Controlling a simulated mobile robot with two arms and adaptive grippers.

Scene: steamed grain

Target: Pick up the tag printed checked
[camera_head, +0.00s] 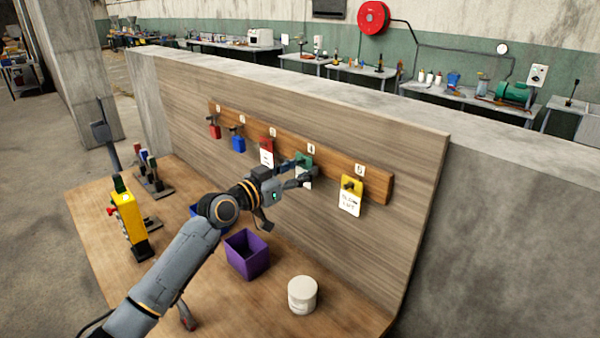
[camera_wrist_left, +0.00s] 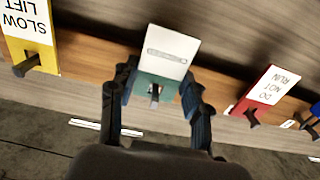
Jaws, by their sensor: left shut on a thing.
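A green tag with a white label hangs on the hook board under number 4 (camera_head: 304,160). In the left wrist view this green and white tag (camera_wrist_left: 172,52) sits between my fingers; its boxed print is too small to read. My left gripper (camera_head: 302,172) reaches it from the left and is shut on it. In the left wrist view the fingers (camera_wrist_left: 158,100) flank the tag at its green end, and a dark hook peg (camera_wrist_left: 154,92) shows there. My right gripper is not in view.
Red (camera_head: 214,131) and blue (camera_head: 238,144) items hang farther left. A purple bin (camera_head: 246,254) and white jar (camera_head: 302,295) stand below on the wooden bench.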

